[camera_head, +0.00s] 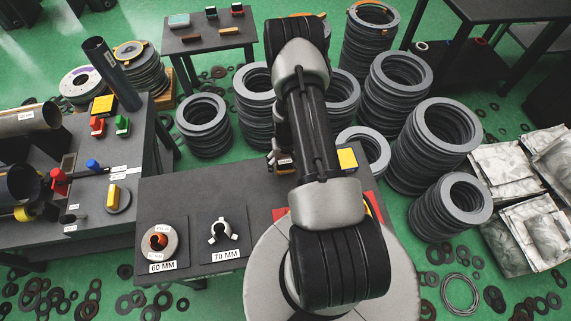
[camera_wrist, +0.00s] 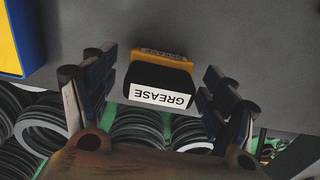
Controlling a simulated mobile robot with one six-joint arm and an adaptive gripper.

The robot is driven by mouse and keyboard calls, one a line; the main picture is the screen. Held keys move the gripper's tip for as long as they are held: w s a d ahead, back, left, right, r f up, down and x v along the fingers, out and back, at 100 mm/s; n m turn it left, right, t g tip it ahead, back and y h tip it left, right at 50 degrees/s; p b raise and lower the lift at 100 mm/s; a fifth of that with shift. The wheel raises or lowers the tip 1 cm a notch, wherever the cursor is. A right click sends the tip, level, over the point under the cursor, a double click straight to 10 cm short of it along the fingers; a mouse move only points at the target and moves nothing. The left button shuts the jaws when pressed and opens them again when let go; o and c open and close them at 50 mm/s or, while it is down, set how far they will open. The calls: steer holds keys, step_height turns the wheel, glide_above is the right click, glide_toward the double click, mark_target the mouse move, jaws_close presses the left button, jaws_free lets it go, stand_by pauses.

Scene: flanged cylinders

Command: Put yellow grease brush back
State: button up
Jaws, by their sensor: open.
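The grease brush (camera_wrist: 158,80) shows in the wrist view as a yellow and black block. Its white GREASE label reads upside down. It is at the edge of the grey table top (camera_wrist: 260,40). My gripper (camera_wrist: 156,88) is open, with one finger on each side of the brush and gaps on both sides. In the head view my arm hides most of the gripper and I cannot make out the brush clearly there.
A yellow and blue box (camera_wrist: 15,38) lies near the left finger. Stacks of grey rings (camera_head: 430,135) stand beyond the table. Labelled 60 MM (camera_head: 158,242) and 70 MM (camera_head: 222,235) parts lie on the table's left. A left table (camera_head: 60,240) holds tools and cylinders.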

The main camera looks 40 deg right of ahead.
step_height(320, 180, up, 12)
steer(key=p, duration=0.3)
steer(key=shift+f+p, duration=0.15)
steer(key=shift+p, duration=0.25)
steer(key=w+a+r+n+t, duration=0.1)
steer(key=a+r, duration=0.3)
steer(key=r, duration=0.6)
steer(key=w+a+r+n, duration=0.1)
steer(key=a+r, duration=0.3)
steer(key=r, duration=0.5)
steer(key=w+a+r+n+t, duration=0.1)
steer(key=a+r, duration=0.2)
steer(key=r, duration=0.7)
steer(key=s+a+r+n+t, duration=0.1)
steer(key=s+a+r, duration=0.5)
steer(key=s, duration=0.3)
steer(key=s+a+r+n+t, duration=0.1)
steer(key=s+a+r+n, duration=0.1)
steer(key=s+a+r, duration=0.4)
steer(key=s+r, duration=0.2)
steer(key=shift+s+a+t, duration=0.3)
steer(key=shift+s, duration=0.1)
steer(key=shift+f, duration=0.1)
